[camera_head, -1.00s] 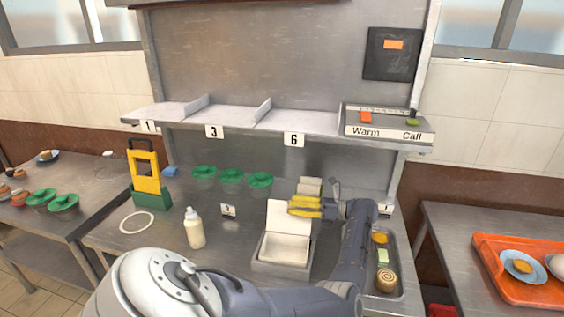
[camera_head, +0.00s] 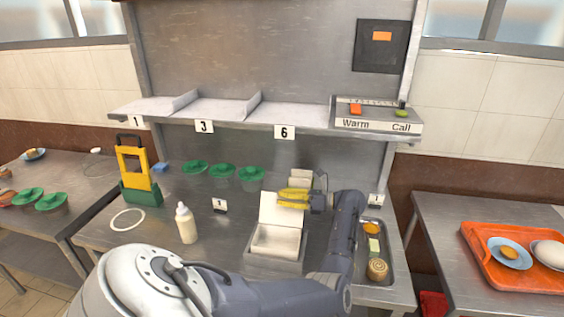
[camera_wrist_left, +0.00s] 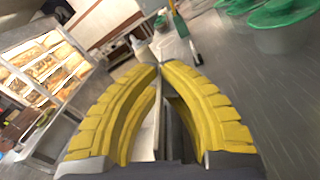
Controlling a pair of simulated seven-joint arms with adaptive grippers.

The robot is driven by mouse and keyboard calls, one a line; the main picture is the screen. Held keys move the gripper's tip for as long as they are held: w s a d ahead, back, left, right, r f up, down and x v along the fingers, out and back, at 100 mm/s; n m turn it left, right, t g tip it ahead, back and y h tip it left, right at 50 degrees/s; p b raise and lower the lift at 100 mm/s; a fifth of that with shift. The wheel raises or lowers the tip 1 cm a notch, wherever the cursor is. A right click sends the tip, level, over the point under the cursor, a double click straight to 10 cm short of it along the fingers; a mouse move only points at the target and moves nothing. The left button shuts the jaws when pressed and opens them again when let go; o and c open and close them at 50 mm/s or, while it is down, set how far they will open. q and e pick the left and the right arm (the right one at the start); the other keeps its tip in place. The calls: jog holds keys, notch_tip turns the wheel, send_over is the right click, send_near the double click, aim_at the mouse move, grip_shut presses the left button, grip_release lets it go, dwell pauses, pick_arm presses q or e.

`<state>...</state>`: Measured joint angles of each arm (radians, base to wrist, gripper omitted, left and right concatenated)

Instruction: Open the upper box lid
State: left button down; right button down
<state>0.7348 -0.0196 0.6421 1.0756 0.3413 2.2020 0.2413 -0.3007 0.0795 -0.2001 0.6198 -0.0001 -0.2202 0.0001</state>
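A small cream box (camera_head: 276,241) stands on the steel table. Its lid (camera_head: 277,213) stands upright at the back of the box. Another pale box part (camera_head: 301,177) shows just behind, mostly hidden by the lid and gripper. My left gripper (camera_head: 292,198), with yellow fingers, reaches in from the right at the lid's upper right corner. In the left wrist view the fingertips (camera_wrist_left: 162,66) come together with a thin upright pale panel between the fingers, apparently the lid (camera_wrist_left: 147,130). My right gripper does not show.
A white bottle (camera_head: 186,224), a white ring (camera_head: 128,220) and green-lidded pots (camera_head: 223,171) stand left of the box. A metal tray (camera_head: 374,289) with food lies at right, beside my forearm. A numbered shelf (camera_head: 230,112) spans above.

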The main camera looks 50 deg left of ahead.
pick_arm(q)
jog(key=shift+s, duration=0.1)
dwell(0.3)
jog(key=shift+s+d+r+n, duration=0.25)
jog(key=shift+s+d+n, duration=0.15)
jog(key=shift+n, duration=0.3)
jog(key=shift+s+d+r+n, duration=0.25)
jog(key=shift+s+d+n, duration=0.15)
jog(key=shift+n, duration=0.3)
jog(key=c, duration=2.1)
grip_release()
jog(key=o, duration=0.7)
jog(key=shift+w, duration=0.1)
jog(key=v, duration=1.2)
